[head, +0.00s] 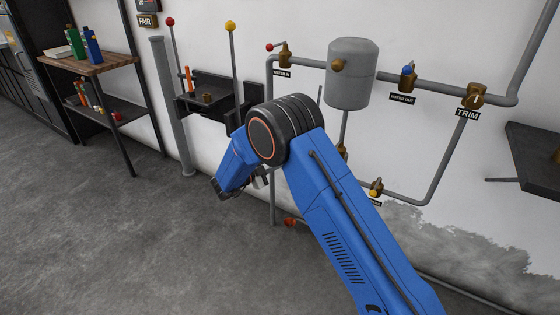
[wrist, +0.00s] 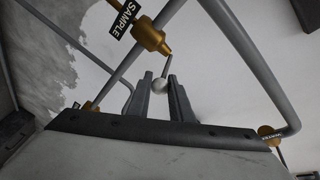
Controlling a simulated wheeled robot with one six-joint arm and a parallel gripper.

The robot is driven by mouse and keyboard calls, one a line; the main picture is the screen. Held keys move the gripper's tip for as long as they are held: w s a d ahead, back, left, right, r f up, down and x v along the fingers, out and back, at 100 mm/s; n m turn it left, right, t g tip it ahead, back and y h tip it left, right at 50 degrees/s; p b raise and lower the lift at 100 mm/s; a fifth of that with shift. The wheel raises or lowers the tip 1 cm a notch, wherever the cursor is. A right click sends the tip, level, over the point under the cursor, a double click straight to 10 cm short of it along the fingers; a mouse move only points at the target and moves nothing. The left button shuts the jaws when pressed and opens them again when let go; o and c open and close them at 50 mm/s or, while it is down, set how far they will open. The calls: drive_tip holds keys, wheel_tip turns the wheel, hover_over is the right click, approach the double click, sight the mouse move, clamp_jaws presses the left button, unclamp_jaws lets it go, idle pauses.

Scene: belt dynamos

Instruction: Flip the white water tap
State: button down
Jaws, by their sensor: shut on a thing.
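The white water tap shows in the wrist view as a small white ball knob (wrist: 161,85) on a thin lever. The lever runs to a brass valve body (wrist: 150,38) that carries a dark SAMPLE label (wrist: 123,18). My gripper (wrist: 161,76) has its two grey fingers on either side of the white ball and is shut on it. In the head view my blue arm hides the white ball and most of the gripper.
A dark shelf (head: 535,160) juts out at right. The floor at left is clear.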

drive_tip(key=c, duration=1.6)
unclamp_jaws()
drive_tip(key=shift+a, duration=0.1)
drive_tip(key=shift+o, duration=0.2)
drive_tip(key=v, duration=1.7)
drive_tip(key=shift+s+a, duration=0.1)
drive_tip(key=shift+s, duration=0.05)
